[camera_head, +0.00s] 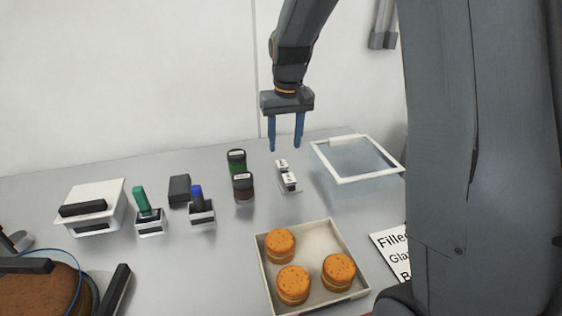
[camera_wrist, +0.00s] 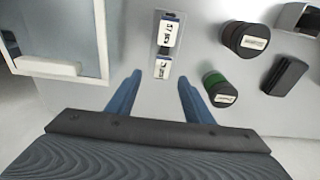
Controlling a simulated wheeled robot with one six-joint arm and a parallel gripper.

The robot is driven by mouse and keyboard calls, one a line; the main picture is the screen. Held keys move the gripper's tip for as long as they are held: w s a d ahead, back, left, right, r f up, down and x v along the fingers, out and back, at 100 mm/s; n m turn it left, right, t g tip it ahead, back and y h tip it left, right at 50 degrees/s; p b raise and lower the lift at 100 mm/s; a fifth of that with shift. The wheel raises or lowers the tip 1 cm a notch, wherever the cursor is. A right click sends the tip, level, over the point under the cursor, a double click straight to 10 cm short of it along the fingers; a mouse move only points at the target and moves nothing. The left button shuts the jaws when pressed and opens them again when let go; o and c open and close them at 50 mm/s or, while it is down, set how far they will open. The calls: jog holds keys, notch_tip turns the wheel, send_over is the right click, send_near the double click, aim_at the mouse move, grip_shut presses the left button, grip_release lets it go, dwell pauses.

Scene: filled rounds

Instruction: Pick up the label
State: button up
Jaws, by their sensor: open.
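Two small white labels with dark print stand in a narrow holder on the table. In the head view the rear label (camera_head: 282,165) and the front label (camera_head: 289,179) are right of the dark jars. In the wrist view one label (camera_wrist: 169,32) is at the top middle and the other label (camera_wrist: 162,68) is just below it. My gripper (camera_head: 285,148) is open and empty, with its blue fingers pointing down above and behind the labels. In the wrist view the fingers (camera_wrist: 158,88) are spread apart, with the lower label just beyond the gap.
A green jar (camera_head: 236,160) and a brown jar (camera_head: 243,188) stand left of the labels. A clear box with white rim (camera_head: 372,178) stands close on the right. A tray (camera_head: 262,277) of three filled rounds lies in front. Stamps and a white box (camera_head: 90,207) are left.

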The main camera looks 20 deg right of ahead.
aim_at(282, 164)
jog(key=shift+w+a+f+p, duration=0.2)
jog(key=shift+f+p, duration=0.35)
jog(key=shift+f, duration=1)
jog(key=shift+w+a+f+p, duration=0.15)
jog(key=shift+f+p, duration=0.35)
jog(key=shift+f, duration=1)
jog(key=shift+d+f, duration=0.1)
jog(key=shift+f, duration=0.15)
jog(key=shift+c, duration=0.4)
jog(key=c, duration=0.7)
